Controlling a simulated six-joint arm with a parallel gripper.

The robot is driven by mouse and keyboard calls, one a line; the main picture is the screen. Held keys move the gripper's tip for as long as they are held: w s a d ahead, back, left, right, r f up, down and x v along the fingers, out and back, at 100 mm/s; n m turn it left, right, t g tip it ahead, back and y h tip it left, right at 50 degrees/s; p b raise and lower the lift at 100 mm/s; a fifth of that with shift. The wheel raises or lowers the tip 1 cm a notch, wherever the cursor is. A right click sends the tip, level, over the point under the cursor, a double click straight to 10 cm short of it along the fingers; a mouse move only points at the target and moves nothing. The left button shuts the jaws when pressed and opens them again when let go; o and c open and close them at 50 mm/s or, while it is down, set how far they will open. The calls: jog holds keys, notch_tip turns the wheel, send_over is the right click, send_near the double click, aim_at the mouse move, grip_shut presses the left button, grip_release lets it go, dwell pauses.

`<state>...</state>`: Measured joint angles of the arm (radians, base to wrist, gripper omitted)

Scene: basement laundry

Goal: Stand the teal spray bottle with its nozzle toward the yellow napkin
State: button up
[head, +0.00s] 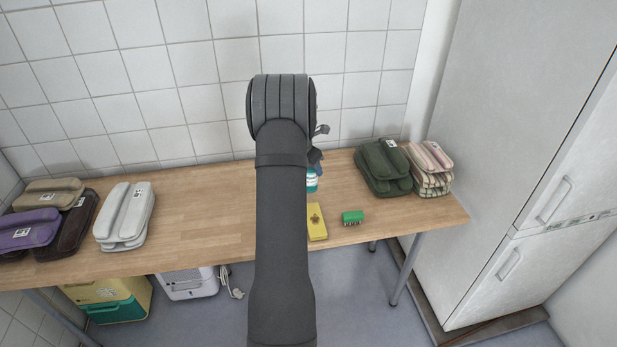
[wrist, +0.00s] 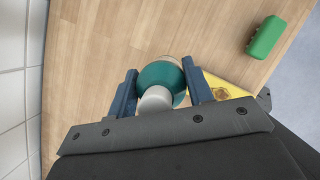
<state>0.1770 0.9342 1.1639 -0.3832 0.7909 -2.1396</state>
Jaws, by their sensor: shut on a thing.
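The teal spray bottle (head: 312,183) shows in the head view just right of my arm, which hides much of it. In the wrist view the bottle (wrist: 163,76) is between the two blue fingers of my gripper (wrist: 159,67), which is shut on it. A pale, rounded part of it faces the wrist camera. I cannot tell which way the nozzle points or whether the base touches the table. The yellow napkin (head: 318,223) lies near the table's front edge, partly behind my arm. It also shows in the wrist view (wrist: 222,89), beside the right finger.
A small green block-like object (head: 353,217) lies right of the napkin on the wooden table (head: 200,215). Folded green (head: 383,168) and striped (head: 428,168) bundles lie at the right. White (head: 125,215), purple (head: 31,231) and brown bundles lie at the left.

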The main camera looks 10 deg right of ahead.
jog(key=shift+w+a+f, duration=0.35)
jog(key=shift+w+a, duration=0.05)
jog(key=shift+f, duration=1.95)
jog(key=shift+f, duration=0.15)
jog(key=o, duration=1.2)
jog(key=v, duration=1.2)
jog(key=shift+r, duration=0.2)
jog(key=shift+d+f, duration=0.1)
